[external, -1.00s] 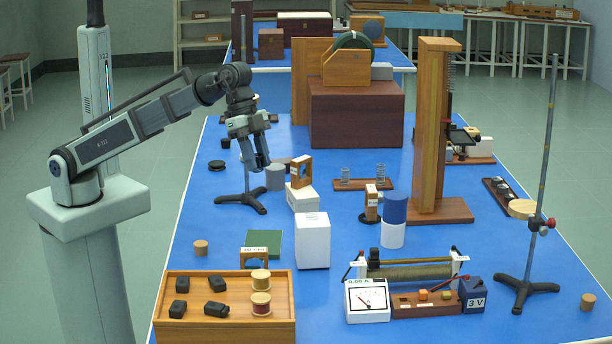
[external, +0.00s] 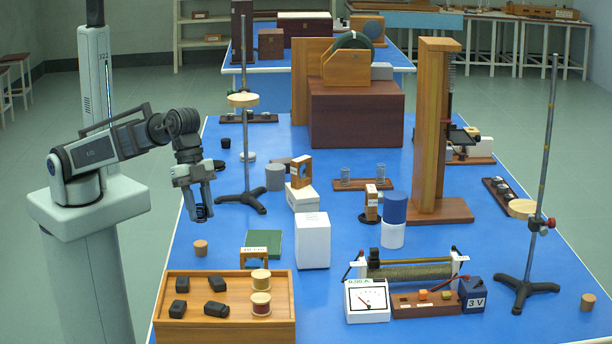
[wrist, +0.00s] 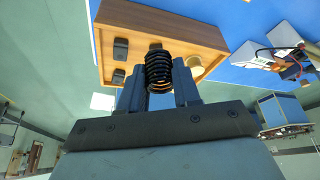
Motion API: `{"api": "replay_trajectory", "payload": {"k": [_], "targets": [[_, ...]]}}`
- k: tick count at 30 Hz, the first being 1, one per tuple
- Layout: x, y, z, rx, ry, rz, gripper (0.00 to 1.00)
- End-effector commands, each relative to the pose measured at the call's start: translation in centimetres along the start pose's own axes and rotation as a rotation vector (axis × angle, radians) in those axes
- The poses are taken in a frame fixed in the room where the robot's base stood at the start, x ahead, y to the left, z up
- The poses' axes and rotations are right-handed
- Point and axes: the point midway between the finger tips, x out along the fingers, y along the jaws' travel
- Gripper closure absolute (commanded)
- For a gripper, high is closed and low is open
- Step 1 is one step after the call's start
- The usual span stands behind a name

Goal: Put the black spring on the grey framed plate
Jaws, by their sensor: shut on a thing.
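A black spring (wrist: 158,70) sits between the fingers of my gripper (external: 197,208), which is shut on it. In the wrist view its coils show clearly, with a finger on each side. In the external view the spring is a small dark shape at the fingertips, held up in the air near the left edge of the blue table. I cannot pick out a grey framed plate with certainty in either view.
A wooden tray (external: 170,329) with black blocks and spools stands at the front left. A green plate (external: 264,240), a cork (external: 201,247), a white block (external: 312,241) and a ring stand (external: 243,180) are near my gripper. Blue table (external: 215,280) shows bare between them.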

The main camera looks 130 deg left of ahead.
Motion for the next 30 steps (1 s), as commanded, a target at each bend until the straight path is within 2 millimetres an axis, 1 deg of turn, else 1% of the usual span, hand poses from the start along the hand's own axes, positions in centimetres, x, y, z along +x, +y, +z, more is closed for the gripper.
{"api": "replay_trajectory", "payload": {"k": [2,4,5,8,13,19,21,23,24,29,30], "targets": [[0.1,-0.9,-0.2,-0.022,0.000,-0.009,0.97],[0.3,-2.3,-0.5,-0.056,0.000,-0.025,0.97],[0.4,-3.1,-0.6,-0.078,0.000,-0.034,0.97],[0.8,-6.6,-1.0,-0.166,-0.002,-0.069,0.97],[1.4,-13.8,-1.1,-0.350,-0.002,-0.146,0.97],[1.9,-22.5,-0.2,-0.567,-0.001,-0.236,0.97],[2.0,-25.6,0.4,-0.641,-0.002,-0.266,0.97],[2.1,-28.2,0.9,-0.705,0.000,-0.293,0.97],[2.1,-29.9,1.4,-0.746,0.000,-0.311,0.97],[2.2,-36.6,3.6,-0.909,-0.001,-0.377,0.97],[2.1,-38.3,4.2,-0.949,-0.001,-0.394,0.97]]}}
